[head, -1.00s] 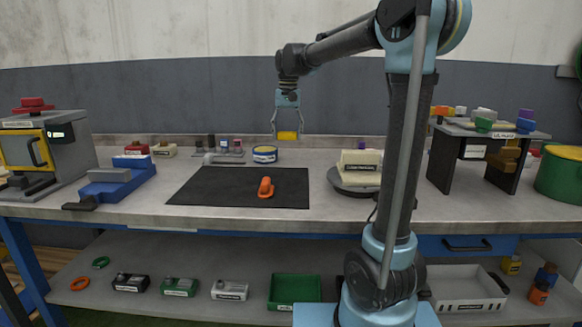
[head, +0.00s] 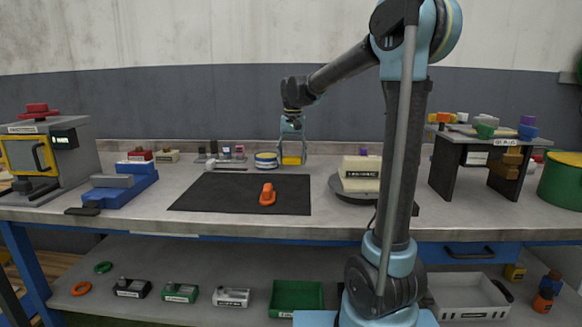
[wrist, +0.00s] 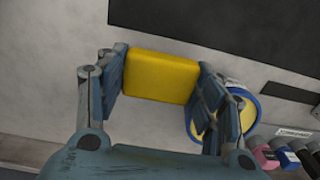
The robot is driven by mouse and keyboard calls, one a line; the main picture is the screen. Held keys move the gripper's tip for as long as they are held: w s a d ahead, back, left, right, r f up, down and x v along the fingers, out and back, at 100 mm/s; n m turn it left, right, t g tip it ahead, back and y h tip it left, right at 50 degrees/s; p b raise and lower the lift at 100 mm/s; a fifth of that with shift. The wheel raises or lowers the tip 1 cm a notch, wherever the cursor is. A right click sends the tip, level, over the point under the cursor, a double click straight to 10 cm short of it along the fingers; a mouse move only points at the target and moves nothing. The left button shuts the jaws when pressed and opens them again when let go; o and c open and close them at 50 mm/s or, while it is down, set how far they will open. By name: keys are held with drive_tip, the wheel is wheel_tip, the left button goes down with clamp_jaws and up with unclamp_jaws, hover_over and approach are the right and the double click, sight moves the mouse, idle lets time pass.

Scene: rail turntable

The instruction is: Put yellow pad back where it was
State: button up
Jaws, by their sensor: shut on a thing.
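The yellow pad (head: 291,160) is between the fingers of my gripper (head: 292,154), low over the rear of the bench. In the wrist view, the pad (wrist: 160,77) is clamped from both sides by the fingers of my gripper (wrist: 160,80). It is behind the black mat (head: 205,192) and just right of the blue-and-yellow round tin (head: 266,160). I cannot tell whether the pad touches the bench top. In the wrist view, the tin (wrist: 248,112) is close beside the right finger, partly hidden by it.
An orange piece (head: 267,195) lies on the mat. A cream labelled block (head: 361,172) sits on a round turntable (head: 352,186) to the right. A dark riser shelf (head: 447,170) stands farther right.

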sight(292, 157)
drive_tip(key=shift+f, duration=1.5)
drive_tip(key=o, duration=0.7)
wheel_tip(292, 157, up, 12)
drive_tip(key=shift+d+r, duration=0.1)
drive_tip(key=shift+d, duration=0.05)
